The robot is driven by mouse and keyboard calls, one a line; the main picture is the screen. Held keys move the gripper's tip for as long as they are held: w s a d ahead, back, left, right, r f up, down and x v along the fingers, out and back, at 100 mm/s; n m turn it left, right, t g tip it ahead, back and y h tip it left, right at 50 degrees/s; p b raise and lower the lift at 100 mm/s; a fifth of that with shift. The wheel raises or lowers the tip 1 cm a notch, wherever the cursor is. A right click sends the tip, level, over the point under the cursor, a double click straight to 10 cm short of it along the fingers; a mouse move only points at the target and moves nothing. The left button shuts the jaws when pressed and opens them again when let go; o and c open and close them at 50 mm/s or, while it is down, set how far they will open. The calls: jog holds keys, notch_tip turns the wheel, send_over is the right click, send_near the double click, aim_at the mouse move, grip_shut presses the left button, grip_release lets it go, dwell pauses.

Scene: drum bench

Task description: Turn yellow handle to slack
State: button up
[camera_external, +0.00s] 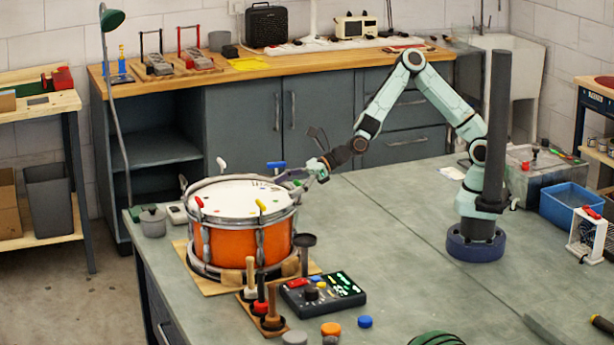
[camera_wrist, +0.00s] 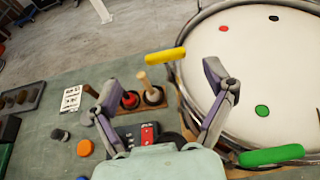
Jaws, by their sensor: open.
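The orange drum (camera_external: 222,247) stands on the bench with coloured handles around its rim. The yellow handle (camera_external: 261,205) is at the drum's front right in the external view. In the wrist view the yellow handle (camera_wrist: 165,56) lies tilted at the drum's edge, beyond and between my fingertips. My gripper (camera_external: 290,182) is at the drum's right side, close to the rim. In the wrist view my gripper (camera_wrist: 163,82) has its fingers wide apart with nothing held between them. A green handle (camera_wrist: 271,156) lies right of my right finger; I cannot make it out in the external view.
Red (camera_external: 199,203), white (camera_external: 221,164) and blue (camera_external: 276,165) handles also stand at the rim. Upright wooden-handled tools (camera_external: 250,278) and a black control box (camera_external: 323,293) stand in front of the drum.

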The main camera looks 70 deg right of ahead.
aim_at(263, 203)
jog(key=x, duration=0.7)
jog(key=shift+d+f, duration=0.25)
jog(key=shift+f, duration=0.15)
jog(key=c, duration=1.2)
